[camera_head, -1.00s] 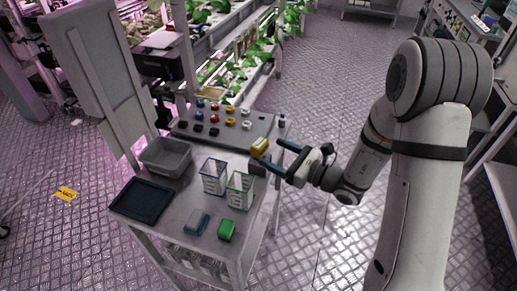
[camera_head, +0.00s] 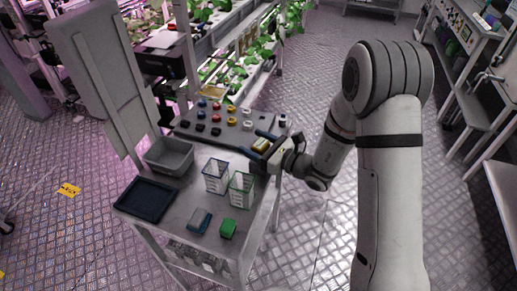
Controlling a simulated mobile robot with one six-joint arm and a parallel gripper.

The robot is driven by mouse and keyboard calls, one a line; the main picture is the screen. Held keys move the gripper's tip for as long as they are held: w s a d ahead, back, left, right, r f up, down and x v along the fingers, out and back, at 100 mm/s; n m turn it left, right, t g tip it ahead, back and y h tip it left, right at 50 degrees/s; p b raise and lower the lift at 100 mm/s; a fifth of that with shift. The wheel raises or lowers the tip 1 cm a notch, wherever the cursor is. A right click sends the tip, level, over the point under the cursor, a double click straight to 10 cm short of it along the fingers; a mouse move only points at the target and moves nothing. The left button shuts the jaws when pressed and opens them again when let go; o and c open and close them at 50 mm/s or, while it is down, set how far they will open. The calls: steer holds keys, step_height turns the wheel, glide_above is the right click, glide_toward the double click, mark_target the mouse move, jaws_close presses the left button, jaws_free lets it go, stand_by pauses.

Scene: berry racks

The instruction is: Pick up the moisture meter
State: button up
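A yellow block-like device, which looks like the moisture meter (camera_head: 261,145), is at the right edge of the metal cart (camera_head: 262,200). My gripper (camera_head: 255,144) reaches in from the right, with one dark blue finger on the far side of the device and the other on its near side. The fingers are spread and the device lies between them. I cannot tell whether either finger touches it. The gripper's body hides the cart edge just to its right.
A grey bin (camera_head: 169,155), a dark tray (camera_head: 146,199), a blue-grey item (camera_head: 199,221) and a green block (camera_head: 228,228) share the cart.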

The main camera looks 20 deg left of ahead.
steer(key=c, duration=1)
steer(key=shift+c, duration=0.2)
steer(key=shift+r, duration=0.1)
